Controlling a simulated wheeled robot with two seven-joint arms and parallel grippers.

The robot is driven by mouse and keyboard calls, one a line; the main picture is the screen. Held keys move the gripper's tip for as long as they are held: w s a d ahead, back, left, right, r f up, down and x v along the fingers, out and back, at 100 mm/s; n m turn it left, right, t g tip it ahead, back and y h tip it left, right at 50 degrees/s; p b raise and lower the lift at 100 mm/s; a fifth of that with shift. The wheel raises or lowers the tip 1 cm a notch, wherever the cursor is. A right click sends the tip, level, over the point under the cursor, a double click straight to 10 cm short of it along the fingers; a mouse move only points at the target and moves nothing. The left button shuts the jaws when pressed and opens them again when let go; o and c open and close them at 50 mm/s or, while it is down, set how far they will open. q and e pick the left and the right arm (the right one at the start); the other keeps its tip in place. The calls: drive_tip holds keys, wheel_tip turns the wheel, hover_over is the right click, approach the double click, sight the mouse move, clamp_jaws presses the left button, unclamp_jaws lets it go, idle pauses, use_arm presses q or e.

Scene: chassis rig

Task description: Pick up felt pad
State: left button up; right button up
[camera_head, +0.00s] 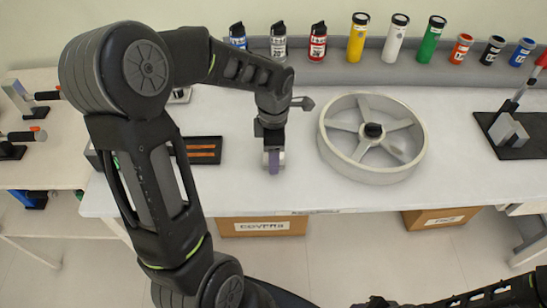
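My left gripper (273,158) points down over the front part of the white table, left of the grey spoked wheel. A small purple piece (274,167), which may be the felt pad, shows between its fingertips. I cannot tell whether the fingers press on it or whether it rests on the table. My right arm comes in at the bottom right, and its gripper (375,302) is partly cut off by the lower edge. Its finger state is unclear.
The grey wheel (374,178) lies right of my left gripper. A black tray with orange strips (202,151) lies to its left. Several bottles and cans line the back ledge (337,73). A black stand (508,141) is at the right. Cardboard boxes (262,227) sit below the table.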

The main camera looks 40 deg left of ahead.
use_arm(q)
drive_tip(key=shift+c, duration=0.4)
clamp_jaws()
